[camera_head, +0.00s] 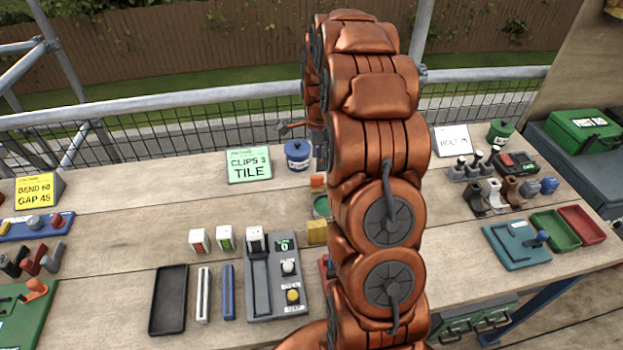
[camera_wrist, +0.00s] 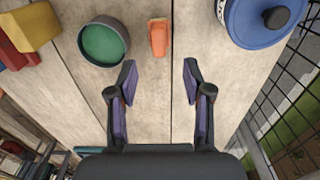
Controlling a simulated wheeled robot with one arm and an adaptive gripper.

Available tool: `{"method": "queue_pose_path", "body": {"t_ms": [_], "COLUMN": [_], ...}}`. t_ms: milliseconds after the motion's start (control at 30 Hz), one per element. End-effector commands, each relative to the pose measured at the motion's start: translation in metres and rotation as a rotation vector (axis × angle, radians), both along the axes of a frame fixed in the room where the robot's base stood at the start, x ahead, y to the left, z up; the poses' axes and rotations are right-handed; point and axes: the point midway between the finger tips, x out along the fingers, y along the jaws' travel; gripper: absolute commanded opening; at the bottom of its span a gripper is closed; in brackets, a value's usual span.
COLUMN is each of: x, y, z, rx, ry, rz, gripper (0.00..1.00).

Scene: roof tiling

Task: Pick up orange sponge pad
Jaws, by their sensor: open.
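The orange sponge pad (camera_wrist: 158,37) lies on the wooden planks at the top middle of the wrist view. It also shows in the head view (camera_head: 317,181), partly beside my arm. My gripper (camera_wrist: 159,70) is open and empty, its two dark fingers with purple sides well apart. In the wrist view the pad lies just beyond the fingertips, roughly in line with the gap between them. I cannot tell the height of the fingers above the planks. In the head view my copper-coloured arm hides most of the gripper.
A round tub with a green inside (camera_wrist: 104,44) stands left of the pad, with a yellow block (camera_wrist: 31,26) further left. A blue lidded pot (camera_wrist: 262,20) stands right. A green clips sign (camera_head: 249,165) stands at the bench's back. A mesh railing (camera_head: 130,133) runs behind.

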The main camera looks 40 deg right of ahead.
Motion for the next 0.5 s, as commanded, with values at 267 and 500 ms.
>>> {"method": "queue_pose_path", "body": {"t_ms": [267, 500], "x": [0.003, 0.003], "y": [0.008, 0.008], "z": [-0.024, -0.048], "rx": [0.001, 0.003], "ry": [0.003, 0.004], "rz": [0.016, 0.016], "gripper": [0.50, 0.50]}}
